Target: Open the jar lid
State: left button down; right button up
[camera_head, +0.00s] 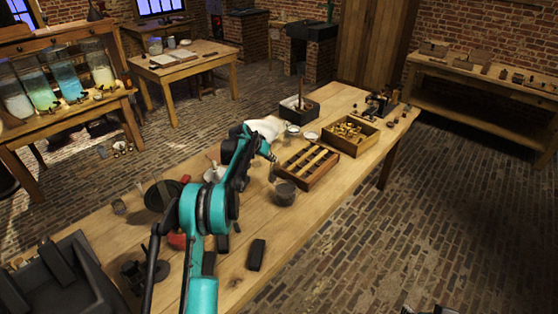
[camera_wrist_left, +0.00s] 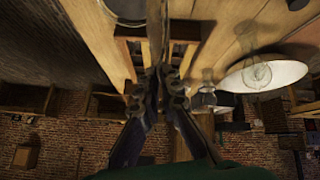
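My left gripper (camera_head: 270,154) hangs over the middle of the workbench at the end of its teal arm. In the left wrist view its dark fingers (camera_wrist_left: 163,84) come close together at the tips; whether they grip anything cannot be told. A narrow glassy upright (camera_wrist_left: 157,30) shows just beyond the tips, probably the small glass jar (camera_head: 272,171) below the gripper in the head view. A round dark glass vessel (camera_head: 284,193) stands at the bench's near edge. No lid can be made out clearly. A dark piece at the head view's bottom edge may be my right gripper.
A slatted wooden box (camera_head: 325,178) stands right of the gripper, with a box of brass parts (camera_head: 351,134) behind it.

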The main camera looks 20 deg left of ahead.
pick_arm(q)
jog(key=shift+w+a+f+h, duration=0.1)
jog(key=shift+a+f+h, duration=0.15)
jog(key=shift+a, duration=0.55)
jog(key=shift+a+f+h, duration=0.1)
jog(key=shift+a+h, duration=0.15)
jog(key=shift+a, duration=0.55)
jog(key=c, duration=1.7)
grip_release()
jog(key=v, duration=1.2)
